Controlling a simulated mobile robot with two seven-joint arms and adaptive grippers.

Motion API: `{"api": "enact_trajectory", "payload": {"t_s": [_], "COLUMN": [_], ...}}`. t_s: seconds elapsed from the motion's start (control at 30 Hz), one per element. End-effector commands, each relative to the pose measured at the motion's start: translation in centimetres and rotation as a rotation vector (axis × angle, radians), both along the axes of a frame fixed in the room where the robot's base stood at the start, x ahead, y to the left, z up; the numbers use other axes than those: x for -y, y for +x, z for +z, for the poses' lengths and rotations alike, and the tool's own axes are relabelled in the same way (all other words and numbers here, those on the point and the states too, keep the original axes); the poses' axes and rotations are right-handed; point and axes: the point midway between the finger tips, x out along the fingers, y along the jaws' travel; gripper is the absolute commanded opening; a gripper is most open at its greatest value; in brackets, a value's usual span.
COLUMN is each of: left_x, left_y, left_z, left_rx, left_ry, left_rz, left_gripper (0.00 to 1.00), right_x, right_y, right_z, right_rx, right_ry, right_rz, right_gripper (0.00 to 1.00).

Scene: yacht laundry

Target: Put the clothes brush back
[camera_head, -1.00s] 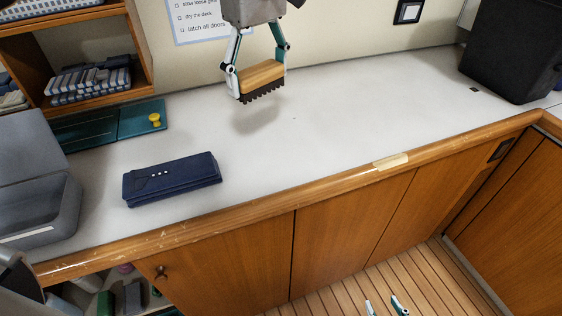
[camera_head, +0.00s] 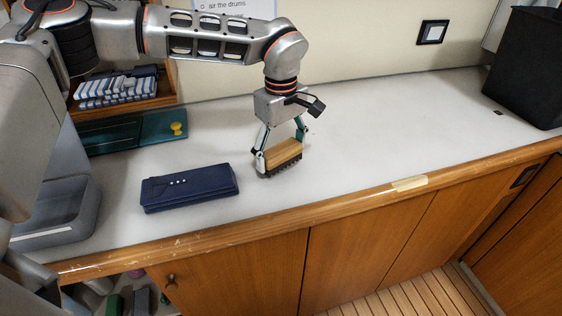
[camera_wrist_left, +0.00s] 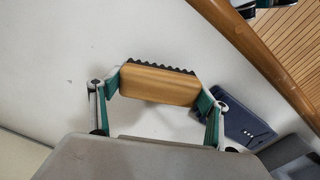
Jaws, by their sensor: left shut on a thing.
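The clothes brush (camera_head: 284,153) has a wooden back and dark bristles that point down. My left gripper (camera_head: 281,154) is shut on it, with one finger at each end of the wooden back. The brush is at or just above the white worktop, right of a dark blue folded case (camera_head: 190,188); whether the bristles touch is unclear. In the left wrist view the brush (camera_wrist_left: 158,85) sits between the two fingers, and the blue case (camera_wrist_left: 245,125) lies to the right. My right gripper is not visible in the head view now.
A grey bin-like box (camera_head: 58,222) stands at the left and a black bin (camera_head: 526,65) at the far right. A green board (camera_head: 135,130) with a yellow knob lies behind the case. The worktop (camera_head: 400,120) right of the brush is mostly clear.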

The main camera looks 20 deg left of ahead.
Motion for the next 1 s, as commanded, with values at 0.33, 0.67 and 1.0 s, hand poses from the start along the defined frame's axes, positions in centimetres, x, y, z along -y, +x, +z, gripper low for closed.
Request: {"api": "enact_trajectory", "payload": {"t_s": [0.33,0.67,1.0], "left_x": [0.0,0.0,0.0], "left_y": [0.0,0.0,0.0], "left_z": [-3.2,-3.5,-3.4], "left_rx": [0.000,0.000,-0.001], "left_ry": [0.000,0.000,0.001], "left_rz": [0.000,-0.001,-0.001], "left_gripper": [0.50,0.91,0.93], "right_x": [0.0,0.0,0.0], "right_y": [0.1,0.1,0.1], "right_z": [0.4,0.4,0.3], "right_rx": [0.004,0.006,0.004], "right_ry": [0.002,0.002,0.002], "right_rz": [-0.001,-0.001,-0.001], "right_gripper": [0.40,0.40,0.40]}}
